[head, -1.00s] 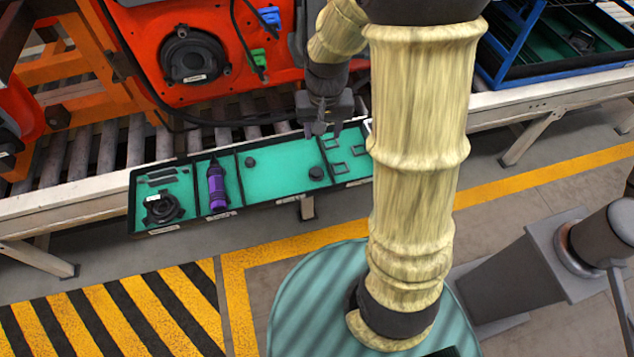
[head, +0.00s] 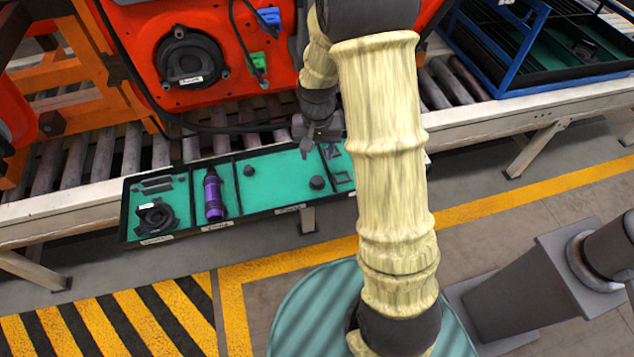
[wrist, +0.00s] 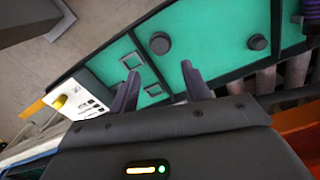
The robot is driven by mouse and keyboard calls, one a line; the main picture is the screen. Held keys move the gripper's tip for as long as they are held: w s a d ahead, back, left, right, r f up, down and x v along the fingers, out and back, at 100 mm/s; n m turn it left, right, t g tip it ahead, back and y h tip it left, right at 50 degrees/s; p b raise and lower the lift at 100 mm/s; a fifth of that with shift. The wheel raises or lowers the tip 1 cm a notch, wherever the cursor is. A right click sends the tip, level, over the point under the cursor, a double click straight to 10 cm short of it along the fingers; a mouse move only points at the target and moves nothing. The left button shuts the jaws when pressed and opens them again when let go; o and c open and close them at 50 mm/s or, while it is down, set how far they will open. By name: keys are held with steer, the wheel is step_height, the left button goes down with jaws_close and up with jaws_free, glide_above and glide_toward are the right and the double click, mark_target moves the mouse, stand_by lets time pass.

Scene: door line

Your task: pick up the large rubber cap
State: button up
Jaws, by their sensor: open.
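The large rubber cap (head: 317,183) is a black round cap standing on the green floor of a wide tray compartment, near its right divider. It also shows in the wrist view (wrist: 160,43), beyond my fingertips. A smaller black cap (head: 249,171) stands to its left in the same compartment and shows in the wrist view too (wrist: 257,42). My gripper (head: 317,152) is open and empty above the back part of the tray, behind the large cap in the head view. Its two fingers (wrist: 160,72) are spread apart and do not touch the cap.
The black-edged tray (head: 268,211) also holds a purple bottle (head: 213,195), a black round part (head: 157,216) and square frames (wrist: 132,60). Low dividers separate the compartments. A roller conveyor (head: 76,160) and an orange-red door (head: 200,95) lie behind. A blue rack (head: 512,70) stands at right.

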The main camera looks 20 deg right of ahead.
glide_above(317, 179)
steer(key=f, duration=0.6)
steer(key=shift+s+f, duration=0.1)
steer(key=shift+s, duration=0.2)
steer(key=shift+f, duration=0.5)
steer(key=shift+w+f+b, duration=0.15)
steer(key=shift+w+f, duration=0.05)
steer(key=shift+f, duration=1.1)
steer(key=shift+w+f+b, duration=0.15)
steer(key=shift+f, duration=1.15)
steer(key=c, duration=0.9)
